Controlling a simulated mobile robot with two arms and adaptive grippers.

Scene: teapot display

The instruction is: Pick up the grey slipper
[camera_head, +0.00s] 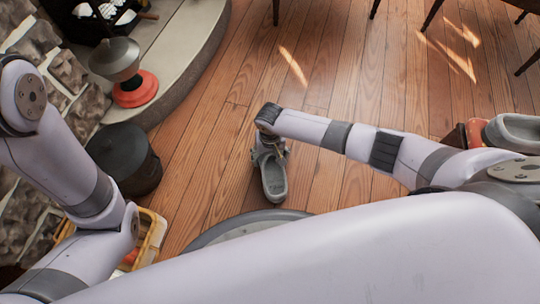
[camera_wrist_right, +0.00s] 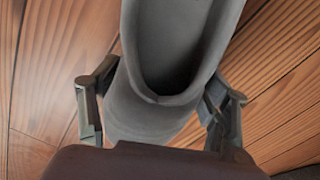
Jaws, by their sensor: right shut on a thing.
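The grey slipper (camera_head: 274,182) is in the middle of the head view, over the wooden floor. My right gripper (camera_head: 268,150) reaches down to its far end and is shut on it. In the right wrist view the slipper (camera_wrist_right: 150,105) fills the middle, with its opening facing away from the palm. The fingers of the right gripper (camera_wrist_right: 163,100) press on either side of it. I cannot tell whether the slipper touches the floor. My left arm shows at the left, but its gripper is out of view.
A second grey, slipper-like thing (camera_head: 516,131) lies at the right edge beside a red object (camera_head: 475,131). A dark round stool or pot (camera_head: 124,157), a stone hearth (camera_head: 190,50) and a yellow crate (camera_head: 152,238) are at the left. The floor (camera_head: 330,85) ahead is clear up to dark furniture legs.

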